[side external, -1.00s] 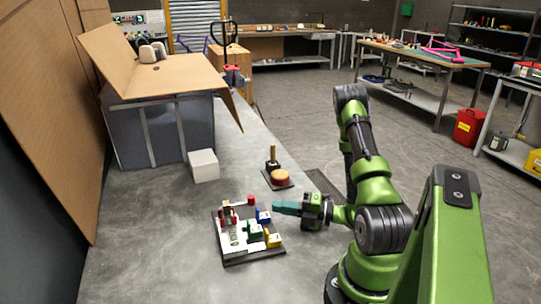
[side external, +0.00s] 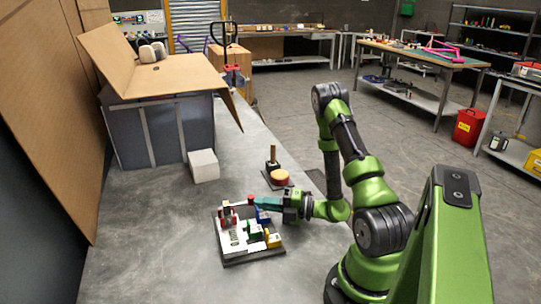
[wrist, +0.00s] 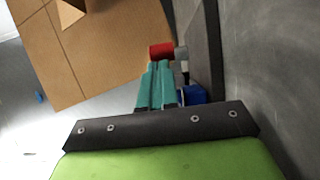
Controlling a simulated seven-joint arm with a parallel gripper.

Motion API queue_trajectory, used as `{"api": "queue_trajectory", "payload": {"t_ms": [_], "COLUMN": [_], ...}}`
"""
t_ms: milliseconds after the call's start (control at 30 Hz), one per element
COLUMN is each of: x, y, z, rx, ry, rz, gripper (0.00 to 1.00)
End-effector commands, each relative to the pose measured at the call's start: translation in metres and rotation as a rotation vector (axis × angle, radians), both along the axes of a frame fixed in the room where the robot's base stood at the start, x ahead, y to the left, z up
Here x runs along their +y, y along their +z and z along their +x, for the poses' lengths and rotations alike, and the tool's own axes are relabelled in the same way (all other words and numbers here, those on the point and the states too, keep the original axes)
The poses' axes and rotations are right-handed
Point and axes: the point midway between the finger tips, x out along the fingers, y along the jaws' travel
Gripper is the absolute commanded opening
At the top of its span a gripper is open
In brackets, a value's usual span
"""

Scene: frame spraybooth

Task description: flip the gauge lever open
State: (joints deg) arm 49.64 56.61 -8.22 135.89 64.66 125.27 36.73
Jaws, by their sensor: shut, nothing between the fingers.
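A small board (side external: 254,262) on the grey bench carries a white panel and several coloured blocks. A pale bar with a red knob (side external: 250,199) at its end, apparently the gauge lever, lies across the board's far side. The red knob (wrist: 161,51) also shows in the wrist view, just beyond my fingertips. My gripper (side external: 257,202) is shut and empty, its teal fingers together and pointing left at the knob. In the wrist view my fingertips (wrist: 154,66) are very close to the knob; I cannot tell whether they touch.
A blue block (side external: 263,217) sits just below my fingers, with green and yellow blocks nearer the camera. A round red-and-tan piece with an upright wooden handle (side external: 273,156) stands behind. A white cube (side external: 203,166) is further left. The bench left of the board is clear.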

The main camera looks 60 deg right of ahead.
Motion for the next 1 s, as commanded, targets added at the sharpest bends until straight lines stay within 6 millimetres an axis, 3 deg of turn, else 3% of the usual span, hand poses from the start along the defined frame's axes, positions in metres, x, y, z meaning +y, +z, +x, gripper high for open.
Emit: {"api": "queue_trajectory", "payload": {"t_ms": [467, 1000], "x": [-0.024, -0.042], "y": [0.0, 0.0], "z": [0.018, 0.04], "rx": [-0.001, 0.0], "ry": [0.245, 0.235], "rz": [-0.005, 0.0], "gripper": [0.0, 0.0]}}
